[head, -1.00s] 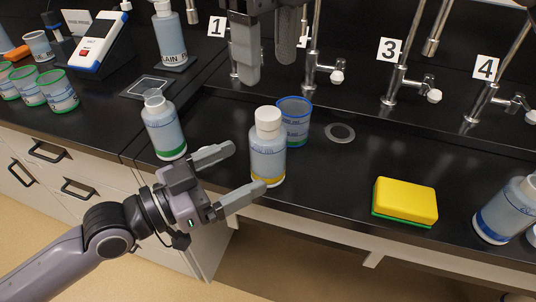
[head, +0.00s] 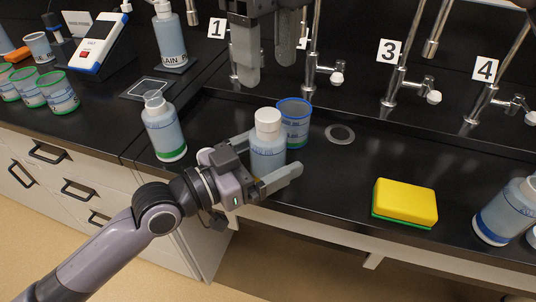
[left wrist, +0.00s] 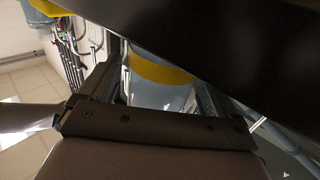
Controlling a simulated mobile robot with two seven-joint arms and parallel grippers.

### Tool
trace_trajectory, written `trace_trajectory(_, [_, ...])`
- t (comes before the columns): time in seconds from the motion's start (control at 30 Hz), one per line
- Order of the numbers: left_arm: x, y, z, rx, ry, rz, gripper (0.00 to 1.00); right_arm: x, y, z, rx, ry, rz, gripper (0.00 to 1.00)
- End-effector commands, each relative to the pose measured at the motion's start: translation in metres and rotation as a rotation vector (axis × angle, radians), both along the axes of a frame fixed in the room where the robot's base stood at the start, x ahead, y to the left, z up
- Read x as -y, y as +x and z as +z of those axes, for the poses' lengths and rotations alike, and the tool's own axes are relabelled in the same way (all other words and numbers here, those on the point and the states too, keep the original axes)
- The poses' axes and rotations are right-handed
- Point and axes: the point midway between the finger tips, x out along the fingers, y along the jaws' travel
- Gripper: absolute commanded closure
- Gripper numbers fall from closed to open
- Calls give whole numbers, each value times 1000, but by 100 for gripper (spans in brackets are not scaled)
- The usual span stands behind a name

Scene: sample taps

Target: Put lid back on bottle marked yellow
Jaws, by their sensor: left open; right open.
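The bottle marked yellow (head: 267,158) stands upright at the counter's front edge. A white lid (head: 268,120) sits on its top; whether it is tightened I cannot tell. My left gripper (head: 273,156) is open, with one finger on each side of the bottle's body, and hides its lower part. In the left wrist view the bottle's yellow band (left wrist: 162,71) shows between the fingers. My right gripper (head: 267,70) hangs open and empty above and behind the bottle, fingers pointing down.
A blue-rimmed cup (head: 296,125) stands close behind the bottle. A green-banded bottle (head: 163,130) is to the left, a yellow sponge (head: 405,201) and a blue-banded bottle (head: 505,213) to the right. Taps (head: 398,88) line the back. Counter between cup and sponge is clear.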

Motion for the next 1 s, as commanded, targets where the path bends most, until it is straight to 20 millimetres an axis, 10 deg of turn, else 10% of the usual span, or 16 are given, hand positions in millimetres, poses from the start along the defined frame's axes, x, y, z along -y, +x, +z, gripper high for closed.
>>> trace_trajectory(0.37, [2, 1, 0, 0, 1, 0, 11, 0, 0, 0, 0, 0, 0, 38])
trace_trajectory(0.63, [2, 1, 0, 0, 1, 0, 99, 0, 0, 0, 0, 0, 1, 38])
trace_trajectory(1.0, [2, 1, 0, 0, 1, 0, 100, 0, 0, 0, 1, -1, 284, 38])
